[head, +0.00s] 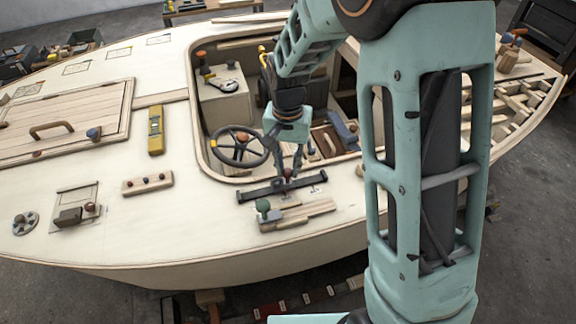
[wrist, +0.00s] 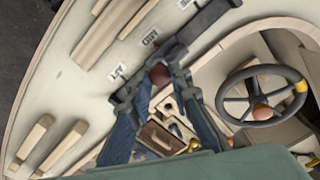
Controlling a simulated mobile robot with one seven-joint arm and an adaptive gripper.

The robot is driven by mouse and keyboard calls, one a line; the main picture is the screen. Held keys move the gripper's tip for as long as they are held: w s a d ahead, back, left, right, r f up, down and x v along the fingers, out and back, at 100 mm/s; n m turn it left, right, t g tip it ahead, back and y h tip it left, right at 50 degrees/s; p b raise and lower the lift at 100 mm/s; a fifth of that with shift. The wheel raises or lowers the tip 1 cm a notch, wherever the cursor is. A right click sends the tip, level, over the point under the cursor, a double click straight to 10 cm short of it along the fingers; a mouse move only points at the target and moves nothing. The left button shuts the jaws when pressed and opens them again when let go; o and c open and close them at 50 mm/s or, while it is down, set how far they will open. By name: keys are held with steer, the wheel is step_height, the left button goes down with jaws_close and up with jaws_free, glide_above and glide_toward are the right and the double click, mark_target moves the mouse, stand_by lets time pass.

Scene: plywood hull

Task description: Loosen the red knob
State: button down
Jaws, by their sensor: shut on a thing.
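The red knob (head: 287,173) is a small dark red-brown ball on a dark bar (head: 262,190) along the near edge of the cockpit opening. My gripper (head: 289,168) reaches down from above and is shut on the knob. In the wrist view the knob (wrist: 158,74) sits between the fingertips of my gripper (wrist: 152,82). The dark bar (wrist: 205,22) runs diagonally there, with small labels (wrist: 117,72) beside it that seem to read AFT and MID. The fingers hide part of the bar.
A steering wheel (head: 239,146) stands close to the left of my gripper. A green knob (head: 263,206) on wooden strips (head: 300,214) lies in front of the bar. A yellow level (head: 156,130) and a small block with several knobs (head: 147,184) are on the deck.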

mark_target(287, 171)
steer(key=n, duration=0.4)
steer(key=shift+n, duration=0.3)
steer(key=n, duration=0.4)
steer(key=shift+n, duration=0.3)
steer(key=n+p, duration=0.2)
steer(key=n, duration=0.3)
steer(key=shift+s, duration=0.1)
steer(key=shift+s+n+p, duration=0.1)
steer(key=shift+n+p, duration=0.5)
steer(key=shift+n, duration=1.5)
steer(key=shift+f, duration=0.1)
steer(key=c, duration=1.7)
jaws_free()
steer(key=shift+c, duration=0.2)
step_height(287, 171, up, 12)
